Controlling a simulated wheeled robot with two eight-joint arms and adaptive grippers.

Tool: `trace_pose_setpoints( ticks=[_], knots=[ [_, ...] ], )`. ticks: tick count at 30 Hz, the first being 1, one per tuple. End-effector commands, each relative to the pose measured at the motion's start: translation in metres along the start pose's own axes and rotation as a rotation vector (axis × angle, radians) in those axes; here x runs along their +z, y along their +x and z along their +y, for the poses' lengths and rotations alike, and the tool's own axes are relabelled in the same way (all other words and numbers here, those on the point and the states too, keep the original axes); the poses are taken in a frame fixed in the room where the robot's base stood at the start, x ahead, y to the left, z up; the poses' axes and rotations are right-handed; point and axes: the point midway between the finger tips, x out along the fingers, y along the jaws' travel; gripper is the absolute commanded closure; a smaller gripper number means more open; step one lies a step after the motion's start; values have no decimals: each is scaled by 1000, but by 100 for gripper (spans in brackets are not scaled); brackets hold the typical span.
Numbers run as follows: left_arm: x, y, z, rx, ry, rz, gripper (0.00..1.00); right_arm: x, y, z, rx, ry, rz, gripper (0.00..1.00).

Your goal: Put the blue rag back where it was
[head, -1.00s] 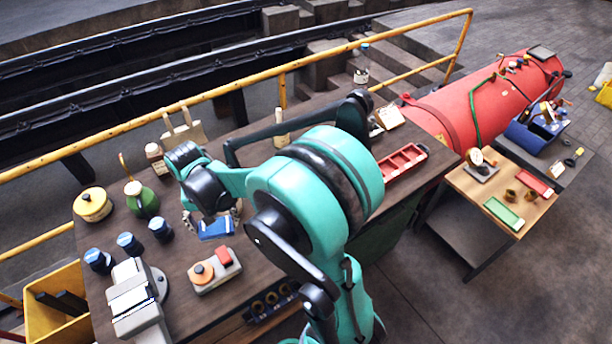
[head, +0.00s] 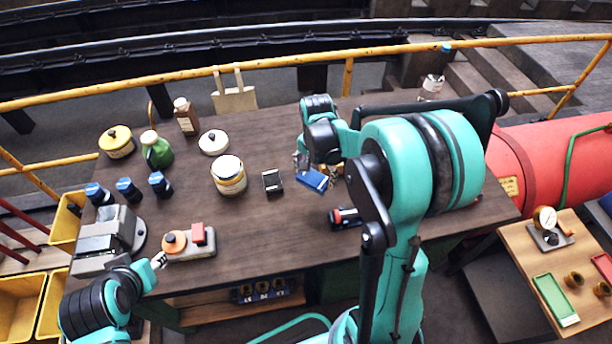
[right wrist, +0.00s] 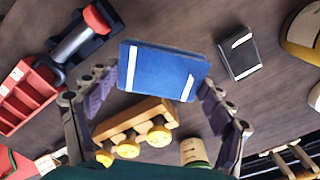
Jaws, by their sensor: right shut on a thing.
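The blue rag (head: 312,180), a flat folded piece with white stripes, hangs in my right gripper (head: 318,168) above the right half of the workbench. The right wrist view shows the rag (right wrist: 160,70) between the two fingers of the right gripper (right wrist: 155,88), which are shut on it. Its underside is hidden. My left gripper (head: 160,262) is low at the left, near the front edge of the bench beside a grey block with orange and red parts (head: 190,243). Its fingers are too small to tell open from shut.
The workbench (head: 260,225) holds a small black box (head: 272,182), a cream tin (head: 229,175), a white lid (head: 213,142) and several blue-capped jars. A wooden block with yellow knobs (right wrist: 135,130) and a red tray (right wrist: 25,95) lie near the rag. Bare wood shows mid-front.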

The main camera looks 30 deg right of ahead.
Motion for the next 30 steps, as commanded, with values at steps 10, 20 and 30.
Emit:
trace_pose_setpoints(
  ticks=[10, 20, 30],
  knots=[
    [10, 14, 0, 0, 0, 0, 60, -34, 47, -69, 0, -2, 0, 42],
    [14, 20, 0, 0, 0, 0, 60, -39, 71, -79, 0, -2, 0, 42],
    [17, 24, 0, 0, 0, 0, 60, -39, 92, -79, 0, -2, 0, 42]
  ],
)
